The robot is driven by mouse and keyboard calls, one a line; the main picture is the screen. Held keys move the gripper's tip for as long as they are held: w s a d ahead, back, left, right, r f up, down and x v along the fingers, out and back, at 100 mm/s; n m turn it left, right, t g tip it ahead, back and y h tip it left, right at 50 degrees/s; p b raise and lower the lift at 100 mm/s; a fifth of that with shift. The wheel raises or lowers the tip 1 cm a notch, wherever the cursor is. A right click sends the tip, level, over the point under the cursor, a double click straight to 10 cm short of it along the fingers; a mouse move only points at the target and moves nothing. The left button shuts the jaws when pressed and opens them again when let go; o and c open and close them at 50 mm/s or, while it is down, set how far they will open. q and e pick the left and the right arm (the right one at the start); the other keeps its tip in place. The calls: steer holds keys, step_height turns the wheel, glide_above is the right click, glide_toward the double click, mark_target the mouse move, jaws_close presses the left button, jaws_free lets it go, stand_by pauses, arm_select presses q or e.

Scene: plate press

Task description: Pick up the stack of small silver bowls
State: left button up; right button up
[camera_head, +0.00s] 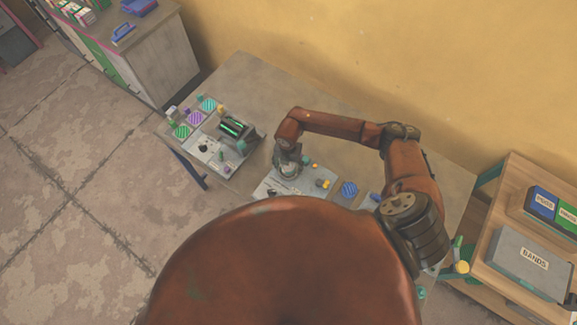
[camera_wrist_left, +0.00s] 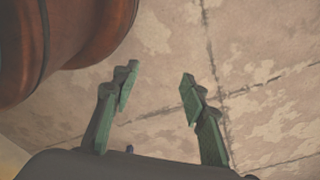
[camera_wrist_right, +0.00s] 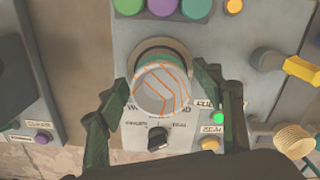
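I cannot make out a clear stack of small silver bowls. A round silver-grey piece with a white top marked by orange lines (camera_wrist_right: 162,86) sits in a ring on a grey panel in the right wrist view. It shows small and pale in the head view (camera_head: 288,170). My right gripper (camera_wrist_right: 163,88) is open, one finger on each side of this piece, with small gaps seeming to remain; contact is hard to judge. My left gripper (camera_wrist_left: 158,84) is open and empty above bare floor in the left wrist view; the head view does not show it.
A second panel (camera_head: 205,148) stands left on the table (camera_head: 245,75). A wooden shelf (camera_head: 500,225) with boxes is at right.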

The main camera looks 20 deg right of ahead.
steer(key=c, duration=1.2)
arm_select(q)
steer(key=shift+s, duration=0.75)
steer(key=shift+w+f, duration=0.1)
arm_select(e)
steer(key=shift+r, duration=0.1)
steer(key=shift+c, duration=0.2)
